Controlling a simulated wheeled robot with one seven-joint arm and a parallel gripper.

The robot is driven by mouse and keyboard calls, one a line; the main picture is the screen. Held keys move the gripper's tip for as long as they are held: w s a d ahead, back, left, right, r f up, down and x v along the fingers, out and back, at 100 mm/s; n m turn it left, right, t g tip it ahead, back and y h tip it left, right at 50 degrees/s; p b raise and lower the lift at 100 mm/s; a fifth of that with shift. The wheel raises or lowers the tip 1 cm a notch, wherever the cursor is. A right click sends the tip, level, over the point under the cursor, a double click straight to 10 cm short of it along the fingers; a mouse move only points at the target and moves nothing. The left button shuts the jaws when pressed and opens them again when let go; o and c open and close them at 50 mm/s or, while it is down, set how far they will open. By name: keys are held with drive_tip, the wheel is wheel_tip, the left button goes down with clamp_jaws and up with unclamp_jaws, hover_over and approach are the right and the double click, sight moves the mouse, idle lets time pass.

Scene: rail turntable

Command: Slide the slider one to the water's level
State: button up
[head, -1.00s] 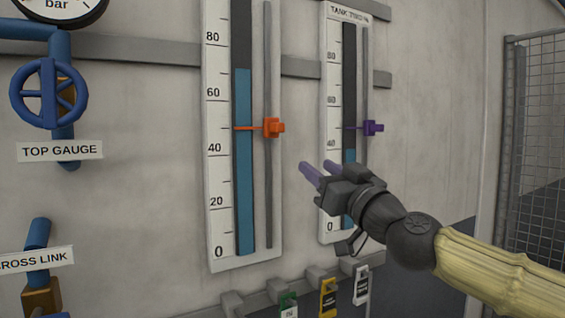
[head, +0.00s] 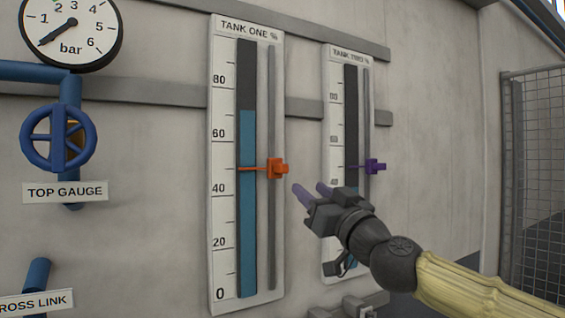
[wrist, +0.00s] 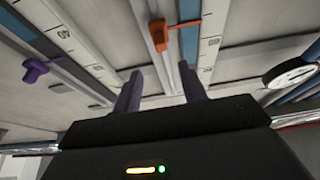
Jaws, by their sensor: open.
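The orange slider one (head: 276,168) sits on the grey rail of the TANK ONE gauge (head: 218,160), its pointer between 40 and 60, nearer 50. The blue water (head: 247,220) in that gauge tops out near 70, well above the pointer. My gripper (head: 308,187) is open and empty, just right of and a little below slider one, apart from it in the picture. In the wrist view the orange slider (wrist: 158,35) shows beyond the two fingertips (wrist: 160,72), between them across the picture.
The TANK TWO gauge (head: 333,130) with a purple slider (head: 374,166) stands right of tank one; my arm covers its lower part. A round bar dial (head: 70,25) and a blue valve wheel (head: 58,138) are at left. A mesh panel (head: 540,160) stands at right.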

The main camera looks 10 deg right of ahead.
sight(286, 168)
drive_tip(key=p+x, duration=0.6)
drive_tip(key=x, duration=0.6)
drive_tip(key=shift+a+r, duration=0.1)
drive_tip(key=shift+w+a, duration=0.15)
drive_tip(key=shift+w, duration=0.2)
